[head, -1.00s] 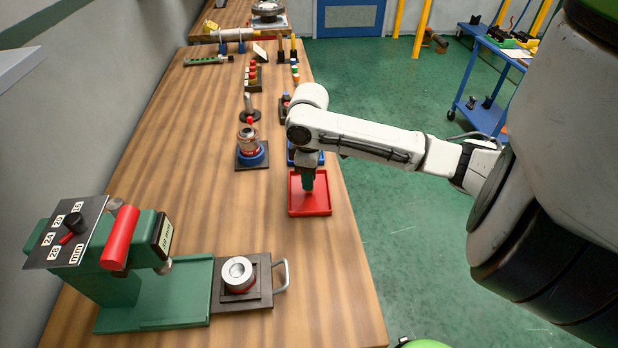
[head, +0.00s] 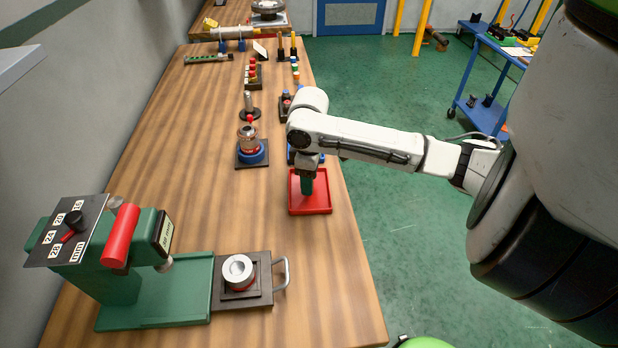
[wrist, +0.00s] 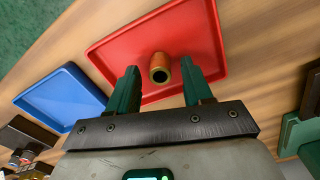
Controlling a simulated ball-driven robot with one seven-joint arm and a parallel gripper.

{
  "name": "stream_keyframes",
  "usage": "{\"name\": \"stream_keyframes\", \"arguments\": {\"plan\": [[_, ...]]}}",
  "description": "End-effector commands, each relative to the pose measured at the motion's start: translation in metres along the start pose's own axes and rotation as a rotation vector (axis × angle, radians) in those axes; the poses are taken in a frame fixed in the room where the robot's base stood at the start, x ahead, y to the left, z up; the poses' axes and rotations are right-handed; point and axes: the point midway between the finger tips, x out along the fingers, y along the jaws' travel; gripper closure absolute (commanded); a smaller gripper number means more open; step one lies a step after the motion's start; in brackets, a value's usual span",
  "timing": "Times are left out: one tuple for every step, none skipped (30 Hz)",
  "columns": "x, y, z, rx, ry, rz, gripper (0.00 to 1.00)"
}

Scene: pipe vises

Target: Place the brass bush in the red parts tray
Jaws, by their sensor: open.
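The brass bush (wrist: 160,68) is a short hollow cylinder with a dark bore. In the wrist view it is in the red parts tray (wrist: 185,30), with its open end towards the camera. My gripper (wrist: 158,82) is open, its two green fingers apart on either side of the bush, and no contact with it shows. In the head view my gripper (head: 308,188) points down over the red tray (head: 318,206), and the bush cannot be made out there.
A blue tray (wrist: 62,97) lies beside the red tray. A green press with a red handle (head: 120,237) stands at the front left, with a silver-topped part (head: 238,270) on a plate beside it. The wooden bench (head: 205,190) is clear between them.

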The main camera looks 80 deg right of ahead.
Motion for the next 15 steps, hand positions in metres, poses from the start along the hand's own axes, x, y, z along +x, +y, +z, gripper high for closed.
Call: {"name": "stream_keyframes", "arguments": {"plan": [[-0.002,0.0,0.0,0.0,0.0,0.001,0.5],[-0.004,0.0,0.0,-0.001,0.0,0.001,0.5],[-0.006,0.0,0.0,0.0,0.001,0.001,0.5],[-0.009,0.0,0.0,0.0,0.0,0.001,0.5],[-0.012,0.0,0.0,0.0,0.0,0.001,0.5],[-0.018,0.001,-0.001,0.0,0.002,0.002,0.5],[-0.023,0.001,-0.001,-0.001,0.002,0.003,0.5],[-0.029,0.0,0.0,-0.001,0.002,0.002,0.5],[-0.037,0.001,-0.001,-0.001,0.002,0.003,0.5],[-0.043,0.0,-0.001,-0.001,0.003,0.003,0.5],[-0.05,0.0,-0.001,-0.002,0.002,0.002,0.5],[-0.059,0.0,-0.001,-0.002,0.003,0.003,0.5],[-0.065,0.0,-0.001,-0.002,0.002,0.002,0.5],[-0.071,0.0,-0.001,-0.002,0.003,0.002,0.5],[-0.079,0.0,-0.001,-0.002,0.002,0.003,0.5]]}}
